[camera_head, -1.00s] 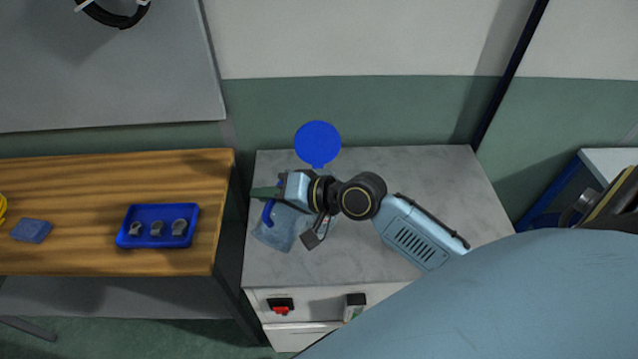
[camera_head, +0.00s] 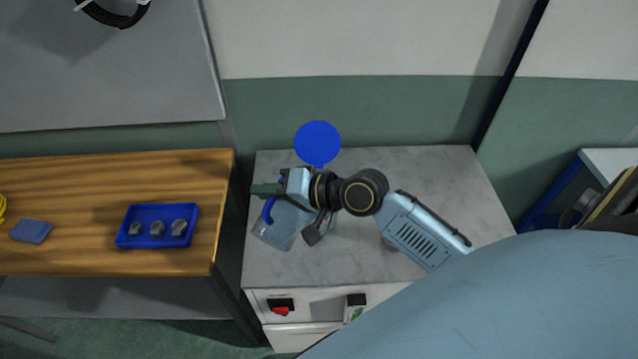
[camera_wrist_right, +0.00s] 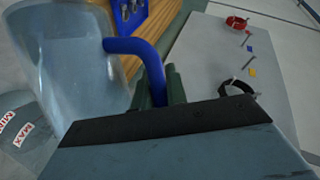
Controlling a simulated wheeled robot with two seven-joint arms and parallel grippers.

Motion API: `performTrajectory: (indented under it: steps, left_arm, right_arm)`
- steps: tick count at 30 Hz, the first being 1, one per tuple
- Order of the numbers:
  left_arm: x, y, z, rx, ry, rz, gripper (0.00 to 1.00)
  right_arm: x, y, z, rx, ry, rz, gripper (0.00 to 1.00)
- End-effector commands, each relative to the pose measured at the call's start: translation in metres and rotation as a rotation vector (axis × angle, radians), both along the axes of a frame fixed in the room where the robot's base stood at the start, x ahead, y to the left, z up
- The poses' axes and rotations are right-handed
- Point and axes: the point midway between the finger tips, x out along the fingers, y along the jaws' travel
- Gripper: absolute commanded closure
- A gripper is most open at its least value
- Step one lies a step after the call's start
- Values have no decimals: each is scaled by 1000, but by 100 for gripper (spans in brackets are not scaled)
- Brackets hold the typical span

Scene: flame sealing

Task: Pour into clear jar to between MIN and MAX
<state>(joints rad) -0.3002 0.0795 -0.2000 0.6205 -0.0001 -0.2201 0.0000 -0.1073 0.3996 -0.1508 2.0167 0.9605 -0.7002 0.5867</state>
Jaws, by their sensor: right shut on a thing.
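My right gripper (camera_head: 268,190) is shut on the blue handle (camera_head: 268,210) of a clear jug (camera_head: 280,228) above the marble-topped cabinet. In the right wrist view the fingers (camera_wrist_right: 172,90) close around the handle (camera_wrist_right: 135,48), and the see-through jug (camera_wrist_right: 80,55) hangs tilted beside them. A rounded clear jar (camera_wrist_right: 18,125) with red-and-white MIN and MAX labels shows at the lower left of that view, partly cut off. I cannot make out the jar in the head view, nor the liquid level. My left gripper is not in view.
A blue disc (camera_head: 317,143) is behind my gripper. A dark grey piece (camera_head: 317,230) is right of the jug. The wooden table (camera_head: 80,185) at left holds a blue tray (camera_head: 160,209) of small grey parts and a blue pad (camera_head: 31,230). The cabinet top (camera_head: 450,190) is clear at right.

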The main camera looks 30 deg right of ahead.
Motion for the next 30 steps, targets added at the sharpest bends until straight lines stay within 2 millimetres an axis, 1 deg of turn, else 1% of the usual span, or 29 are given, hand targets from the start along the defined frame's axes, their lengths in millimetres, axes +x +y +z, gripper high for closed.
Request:
performTrajectory:
  steps: [30]
  left_arm:
    - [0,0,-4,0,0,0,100]
  right_arm:
    - [2,-4,6,36,12,-2,100]
